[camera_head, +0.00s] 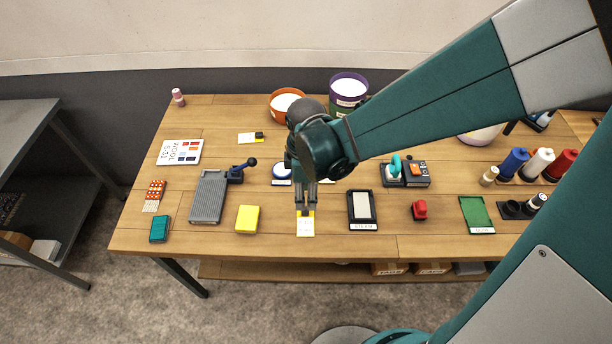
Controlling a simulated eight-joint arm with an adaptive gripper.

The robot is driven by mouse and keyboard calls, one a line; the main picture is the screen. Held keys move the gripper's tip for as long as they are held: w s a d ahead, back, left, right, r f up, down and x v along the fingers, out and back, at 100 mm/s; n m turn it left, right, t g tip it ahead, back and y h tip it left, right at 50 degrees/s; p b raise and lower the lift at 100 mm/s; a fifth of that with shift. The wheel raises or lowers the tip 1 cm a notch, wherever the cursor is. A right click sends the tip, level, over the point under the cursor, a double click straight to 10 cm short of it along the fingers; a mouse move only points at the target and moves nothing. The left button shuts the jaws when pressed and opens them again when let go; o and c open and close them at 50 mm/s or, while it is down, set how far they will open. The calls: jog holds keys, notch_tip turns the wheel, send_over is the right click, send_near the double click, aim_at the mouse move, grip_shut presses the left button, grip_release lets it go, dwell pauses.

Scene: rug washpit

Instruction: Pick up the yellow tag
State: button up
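A yellow tag (306,229) with a white face lies flat near the table's front edge, at the middle of the view. My gripper (306,208) points down over the tag's far end, where a dark patch shows between or just below the fingertips. The two fingers look close together, but I cannot tell whether they touch the tag or are shut on it. A plain yellow block (247,219) sits left of my gripper.
A grey ridged board (208,197) with a lever stands to the left. A black-framed pad (362,209) and a red stamp-like object (420,210) are to the right. Buckets (286,104) stand at the back. Several thread cones (513,164) stand far right on the wooden table (150,237).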

aim_at(305, 221)
dwell(0.3)
jog(key=shift+f, duration=1.3)
jog(key=shift+s+a+f+b, duration=0.1)
jog(key=shift+f+b, duration=0.6)
jog(key=shift+f, duration=1.9)
jog(key=c, duration=0.8)
